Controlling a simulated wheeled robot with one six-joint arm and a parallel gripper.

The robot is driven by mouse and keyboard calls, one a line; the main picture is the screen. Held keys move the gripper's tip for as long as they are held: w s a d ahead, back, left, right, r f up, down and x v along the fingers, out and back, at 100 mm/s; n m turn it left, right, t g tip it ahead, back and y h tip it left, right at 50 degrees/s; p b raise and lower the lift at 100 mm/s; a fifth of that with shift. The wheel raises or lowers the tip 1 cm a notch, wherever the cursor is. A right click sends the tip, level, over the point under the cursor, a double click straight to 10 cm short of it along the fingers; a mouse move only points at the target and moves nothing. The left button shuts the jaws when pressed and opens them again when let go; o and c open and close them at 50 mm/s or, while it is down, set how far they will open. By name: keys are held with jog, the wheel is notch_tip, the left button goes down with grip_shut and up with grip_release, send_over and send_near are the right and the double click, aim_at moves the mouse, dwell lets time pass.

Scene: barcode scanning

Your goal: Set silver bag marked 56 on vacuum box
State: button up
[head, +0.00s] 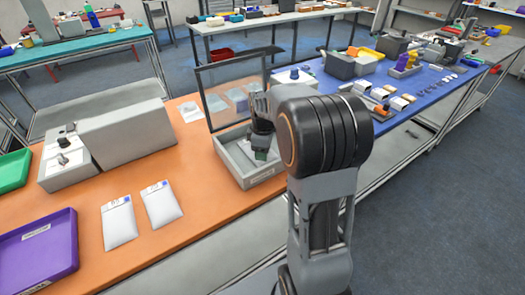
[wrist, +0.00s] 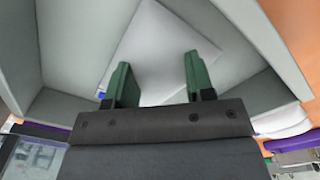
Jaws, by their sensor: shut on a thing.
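The vacuum box (head: 265,177) is a grey open box on the orange table, with its framed clear lid (head: 233,92) raised. My gripper (head: 262,154) reaches down into it. In the wrist view, the green fingers of my gripper (wrist: 157,85) are shut on a silver bag (wrist: 165,40). The bag lies between and beyond the fingers, inside the grey walls of the box (wrist: 75,45). The number on this bag cannot be read, and my gripper hides part of it. Whether the bag rests on the box floor is unclear.
Two silver bags with labels, a left one (head: 118,222) and a right one (head: 161,204), lie on the orange table (head: 190,235). A purple tray (head: 40,252), a green tray (head: 14,170) and a grey machine (head: 120,138) stand to the left. A blue table (head: 440,88) with several items is at right.

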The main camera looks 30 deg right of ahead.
jog(key=shift+f, duration=0.2)
jog(key=o, duration=0.9)
jog(key=shift+o, duration=0.2)
notch_tip(320, 180, up, 12)
jog(key=s+a+f+m+t, duration=0.1)
jog(key=s+a+f+m, duration=0.1)
jog(key=s+a+m, duration=0.3)
jog(key=s+a+f+m+t, duration=0.2)
jog(key=s+a+m, duration=0.3)
jog(key=s, duration=0.6)
jog(key=shift+f+p, duration=0.45)
jog(key=shift+f, duration=0.4)
jog(key=shift+s, duration=0.1)
